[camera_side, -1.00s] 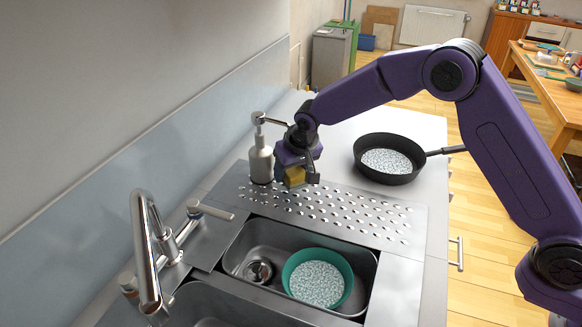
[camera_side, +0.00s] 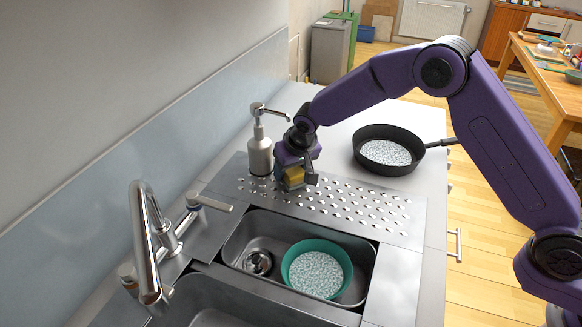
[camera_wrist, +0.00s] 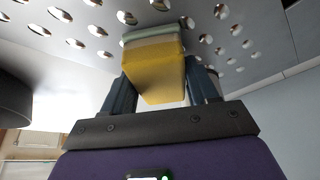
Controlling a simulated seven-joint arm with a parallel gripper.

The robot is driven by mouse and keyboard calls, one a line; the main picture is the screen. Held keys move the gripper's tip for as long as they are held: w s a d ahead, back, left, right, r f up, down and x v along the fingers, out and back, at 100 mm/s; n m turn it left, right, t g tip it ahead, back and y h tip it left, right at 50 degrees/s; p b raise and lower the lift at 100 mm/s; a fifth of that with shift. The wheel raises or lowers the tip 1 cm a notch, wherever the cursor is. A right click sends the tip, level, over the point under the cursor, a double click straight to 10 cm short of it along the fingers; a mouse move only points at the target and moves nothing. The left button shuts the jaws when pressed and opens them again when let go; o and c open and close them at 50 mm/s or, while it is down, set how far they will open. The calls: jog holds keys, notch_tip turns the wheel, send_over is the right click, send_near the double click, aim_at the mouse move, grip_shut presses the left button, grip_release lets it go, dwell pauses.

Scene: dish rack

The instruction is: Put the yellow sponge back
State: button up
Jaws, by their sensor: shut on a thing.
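My gripper (camera_side: 297,184) is over the back-left part of the perforated drainboard (camera_side: 365,208), just right of the soap dispenser. It is shut on the yellow sponge (camera_side: 292,176). In the wrist view the sponge (camera_wrist: 158,72) sits between the two dark fingers of my gripper (camera_wrist: 163,88), with a pale green layer at its far end. That end is close to the drainboard's holes; I cannot tell whether it touches the metal.
The soap dispenser (camera_side: 260,154) stands close beside my gripper. A black pan (camera_side: 372,165) with speckled contents is behind right. A green bowl (camera_side: 344,262) with similar contents sits in the sink (camera_side: 238,238). The tap (camera_side: 143,235) rises at front left.

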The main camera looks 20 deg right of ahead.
jog(key=shift+f, duration=0.15)
jog(key=o, duration=1.5)
jog(key=v, duration=1.7)
jog(key=shift+a+r, duration=0.1)
jog(key=shift+r, duration=0.15)
grip_shut()
